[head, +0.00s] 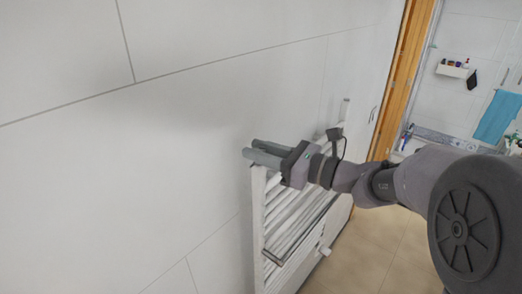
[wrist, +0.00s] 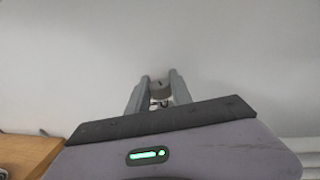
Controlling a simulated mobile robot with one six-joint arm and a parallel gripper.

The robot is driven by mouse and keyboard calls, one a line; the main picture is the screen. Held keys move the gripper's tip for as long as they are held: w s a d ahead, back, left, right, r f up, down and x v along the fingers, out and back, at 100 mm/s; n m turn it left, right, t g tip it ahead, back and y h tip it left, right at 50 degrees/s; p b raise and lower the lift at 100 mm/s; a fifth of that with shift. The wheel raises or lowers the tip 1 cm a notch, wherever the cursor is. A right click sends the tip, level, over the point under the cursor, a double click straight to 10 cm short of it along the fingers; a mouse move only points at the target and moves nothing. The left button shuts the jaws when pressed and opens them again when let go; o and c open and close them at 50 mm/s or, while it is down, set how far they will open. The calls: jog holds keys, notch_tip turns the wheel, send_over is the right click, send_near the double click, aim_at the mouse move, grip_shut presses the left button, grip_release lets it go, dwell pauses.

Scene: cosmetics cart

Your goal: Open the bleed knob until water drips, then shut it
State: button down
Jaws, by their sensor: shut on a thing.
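My gripper (head: 252,149) reaches from the right to the top corner of a white towel radiator (head: 258,215) on the wall. Its two grey fingers also show in the wrist view (wrist: 160,78). They are shut on a small round brownish-grey knob (wrist: 160,89), one finger on each side of it. A small dark mark shows on the knob. In the head view the fingers hide the knob. I cannot make out any water at it.
A pale tiled wall (head: 120,150) lies close behind the fingers. A wooden door frame (head: 398,75) stands to the right, with a blue towel (head: 497,117) and a small shelf (head: 456,70) beyond it. The tan floor (head: 375,245) is clear below.

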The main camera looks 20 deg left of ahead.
jog(key=n+g, duration=0.3)
jog(key=g, duration=0.2)
jog(key=shift+n, duration=0.3)
jog(key=shift+r+n+g+h+p, duration=0.1)
jog(key=shift+n+g+h+p, duration=0.2)
jog(key=shift+n+g, duration=0.8)
jog(key=shift+n+g+h+p, duration=0.25)
jog(key=shift+n+g, duration=0.35)
jog(key=shift+g, duration=1)
jog(key=c, duration=1.1)
grip_release()
jog(key=shift+c, duration=0.2)
